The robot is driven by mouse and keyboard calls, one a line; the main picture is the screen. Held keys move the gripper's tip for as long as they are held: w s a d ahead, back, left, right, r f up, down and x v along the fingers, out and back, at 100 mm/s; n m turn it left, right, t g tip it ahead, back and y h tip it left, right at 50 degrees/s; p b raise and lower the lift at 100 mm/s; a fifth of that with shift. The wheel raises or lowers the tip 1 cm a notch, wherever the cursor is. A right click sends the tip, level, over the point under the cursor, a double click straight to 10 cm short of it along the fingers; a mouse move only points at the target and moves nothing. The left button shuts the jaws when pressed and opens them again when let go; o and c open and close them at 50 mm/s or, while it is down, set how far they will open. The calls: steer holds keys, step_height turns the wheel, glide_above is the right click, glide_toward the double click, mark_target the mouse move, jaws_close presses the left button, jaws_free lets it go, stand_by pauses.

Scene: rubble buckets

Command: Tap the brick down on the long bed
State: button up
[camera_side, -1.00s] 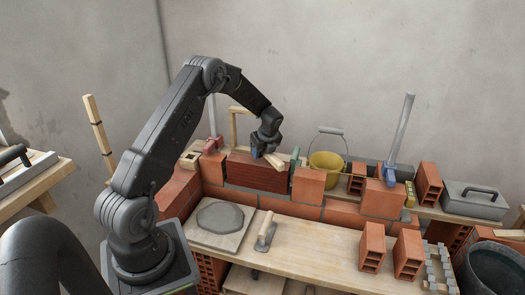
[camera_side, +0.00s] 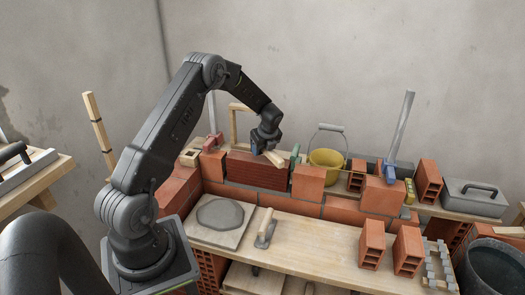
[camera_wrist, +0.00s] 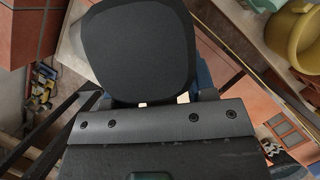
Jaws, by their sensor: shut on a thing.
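A dark red brick (camera_side: 257,170) lies on the long brick bed (camera_side: 285,205), between two orange bricks, a left one (camera_side: 212,164) and a right one (camera_side: 308,181). My gripper (camera_side: 267,146) is above the dark red brick, shut on a pale wooden piece (camera_side: 273,156) that slants down to the right. Its far end is close to the brick's top edge; I cannot tell whether they touch. In the wrist view, a dark rounded slab and a grey bar cover the middle and hide the held piece and the brick.
A yellow bucket (camera_side: 326,163) stands right of the gripper, with a green object (camera_side: 295,152) near it. Hollow bricks (camera_side: 372,243) stand at the right. The plank's middle is clear.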

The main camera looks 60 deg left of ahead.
mark_target(263, 163)
stand_by(1.3)
steer(key=shift+f, duration=0.15)
stand_by(1.2)
steer(key=shift+f, duration=0.1)
steer(key=shift+f, duration=1.65)
steer(key=shift+c, duration=0.5)
steer(key=shift+r, duration=1.6)
